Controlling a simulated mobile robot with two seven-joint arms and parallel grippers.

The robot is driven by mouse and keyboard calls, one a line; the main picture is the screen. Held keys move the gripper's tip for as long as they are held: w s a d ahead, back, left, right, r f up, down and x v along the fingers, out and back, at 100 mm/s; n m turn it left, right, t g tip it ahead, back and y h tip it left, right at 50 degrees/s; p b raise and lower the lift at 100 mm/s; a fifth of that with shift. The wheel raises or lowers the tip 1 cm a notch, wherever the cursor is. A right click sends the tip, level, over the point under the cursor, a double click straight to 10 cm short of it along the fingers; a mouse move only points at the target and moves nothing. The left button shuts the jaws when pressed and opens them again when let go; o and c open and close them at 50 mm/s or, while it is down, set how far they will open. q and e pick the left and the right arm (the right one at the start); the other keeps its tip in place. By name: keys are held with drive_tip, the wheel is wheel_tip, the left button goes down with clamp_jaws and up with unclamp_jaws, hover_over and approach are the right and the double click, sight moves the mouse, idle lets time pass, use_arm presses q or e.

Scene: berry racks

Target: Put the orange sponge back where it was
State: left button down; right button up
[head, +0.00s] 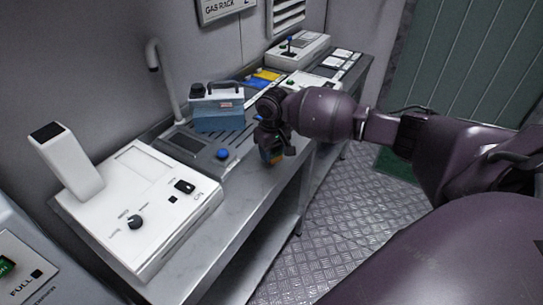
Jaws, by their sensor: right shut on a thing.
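My right gripper (273,148) reaches in from the right and points down over the front edge of the grey counter. My left gripper is not in view.
A blue and white container with a handle (218,112) stands on a slatted drain unit with a blue knob (222,154). A white machine with a dial (140,195) fills the near counter. Yellow and blue flat items (265,76) lie farther back. Metal floor (350,220) is open at right.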

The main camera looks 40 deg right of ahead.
drive_tip(key=shift+f, duration=0.8)
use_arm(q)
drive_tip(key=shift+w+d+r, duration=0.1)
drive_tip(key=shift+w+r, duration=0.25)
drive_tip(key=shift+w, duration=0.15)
use_arm(e)
drive_tip(key=shift+f, duration=0.1)
